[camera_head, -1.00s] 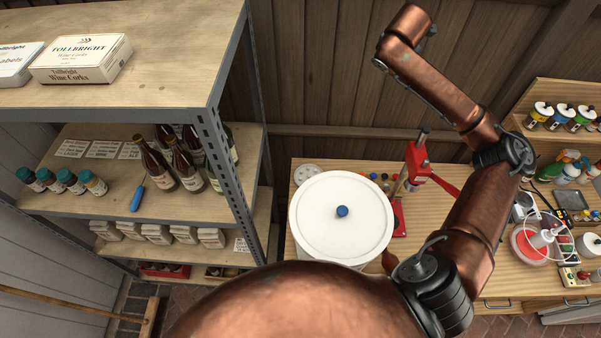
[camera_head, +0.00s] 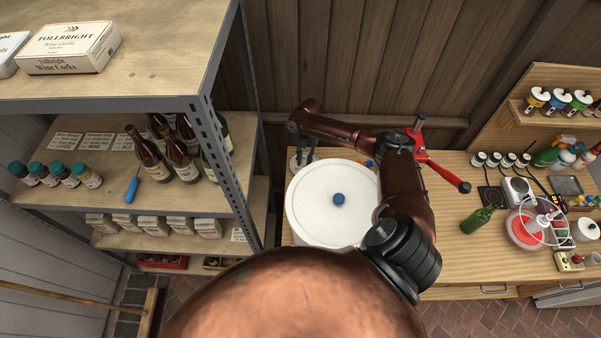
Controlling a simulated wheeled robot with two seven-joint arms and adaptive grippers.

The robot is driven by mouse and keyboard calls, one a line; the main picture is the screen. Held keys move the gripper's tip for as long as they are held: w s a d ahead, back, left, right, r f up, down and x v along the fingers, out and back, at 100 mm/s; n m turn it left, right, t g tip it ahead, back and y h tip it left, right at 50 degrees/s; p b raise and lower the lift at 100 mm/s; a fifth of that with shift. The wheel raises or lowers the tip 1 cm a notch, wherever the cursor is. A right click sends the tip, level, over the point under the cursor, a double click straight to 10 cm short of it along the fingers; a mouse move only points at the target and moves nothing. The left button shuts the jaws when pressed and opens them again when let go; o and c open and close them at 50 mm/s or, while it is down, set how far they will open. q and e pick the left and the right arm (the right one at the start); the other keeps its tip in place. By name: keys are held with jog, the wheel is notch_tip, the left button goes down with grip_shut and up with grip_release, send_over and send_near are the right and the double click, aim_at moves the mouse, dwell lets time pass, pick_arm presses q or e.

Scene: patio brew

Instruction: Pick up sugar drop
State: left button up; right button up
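I cannot make out a sugar drop clearly at this size. A small pale round dish (camera_head: 292,165) sits on the wooden bench at the back left, behind the white lidded bucket, and my gripper partly covers it. My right gripper (camera_head: 302,155) points down over this dish, at the end of my copper arm reaching across behind the bucket. Its two dark fingers look apart, with nothing visible between them. Whether the fingertips touch anything in the dish is too small to tell. My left gripper is out of view.
The white bucket (camera_head: 325,215) with a blue knob stands just in front of the dish. A red capper (camera_head: 418,135) with a long lever stands behind my arm. A green bottle (camera_head: 478,218) is on the bench to the right. A metal shelf (camera_head: 222,140) rises close on the left.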

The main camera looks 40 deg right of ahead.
jog(key=shift+s+a+f+p, duration=0.1)
jog(key=shift+a+f+p, duration=0.1)
jog(key=shift+f, duration=0.6)
jog(key=shift+s+a+f+p, duration=0.1)
jog(key=shift+f+p, duration=0.1)
jog(key=shift+f, duration=0.55)
jog(key=shift+a+f+p, duration=0.15)
jog(key=shift+f+p, duration=0.05)
jog(key=shift+f, duration=0.6)
jog(key=shift+c, duration=0.6)
jog(key=c, duration=0.3)
